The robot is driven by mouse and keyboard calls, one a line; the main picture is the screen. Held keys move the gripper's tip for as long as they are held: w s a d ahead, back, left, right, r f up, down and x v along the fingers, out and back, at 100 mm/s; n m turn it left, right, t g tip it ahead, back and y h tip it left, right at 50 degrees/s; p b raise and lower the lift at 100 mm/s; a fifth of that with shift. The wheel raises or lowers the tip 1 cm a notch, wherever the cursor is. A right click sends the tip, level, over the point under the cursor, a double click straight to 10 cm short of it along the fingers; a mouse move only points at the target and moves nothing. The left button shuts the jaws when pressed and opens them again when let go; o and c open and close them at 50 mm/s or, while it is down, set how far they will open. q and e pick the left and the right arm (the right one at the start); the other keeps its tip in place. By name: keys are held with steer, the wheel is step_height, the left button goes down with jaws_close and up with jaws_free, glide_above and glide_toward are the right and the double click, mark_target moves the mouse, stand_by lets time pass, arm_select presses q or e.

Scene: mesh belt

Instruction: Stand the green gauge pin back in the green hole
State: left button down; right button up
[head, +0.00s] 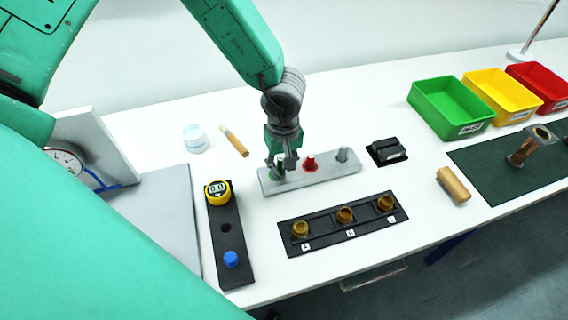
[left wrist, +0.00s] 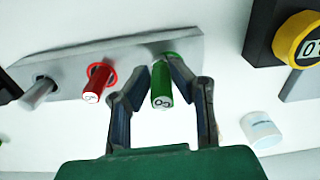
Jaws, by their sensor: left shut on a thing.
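The grey block (head: 330,177) lies on the white table, with a red pin (head: 310,163) in its red-ringed middle hole and a grey pin (head: 343,155) at its right end. My left gripper (head: 282,168) points down over the block's left end. In the left wrist view, the fingers (left wrist: 164,72) are shut on the green gauge pin (left wrist: 162,90), one on each side. Its far end meets the block at the green-marked hole; how deep it sits cannot be seen. In the head view the fingers mostly hide the pin. My right gripper is not in view.
A black strip with several brass pieces (head: 345,215) lies in front of the block. A black holder with a yellow gauge (head: 217,192) is at left. A brush (head: 235,142) and white jar (head: 195,138) are behind left, a black device (head: 388,151) to the right.

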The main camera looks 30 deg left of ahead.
arm_select(q)
steer(key=shift+a+f, duration=0.1)
steer(key=shift+a, duration=0.85)
steer(key=shift+d, duration=0.1)
steer(key=shift+d+f, duration=0.15)
steer(key=shift+d, duration=0.15)
steer(key=shift+a+f+b, duration=0.3)
steer(key=shift+f+b, duration=0.15)
steer(key=shift+f, duration=0.45)
steer(key=shift+d+f, duration=0.25)
steer(key=shift+f, duration=0.1)
steer(key=c, duration=1.3)
jaws_free()
steer(key=shift+c, duration=0.2)
steer(key=shift+a, duration=0.15)
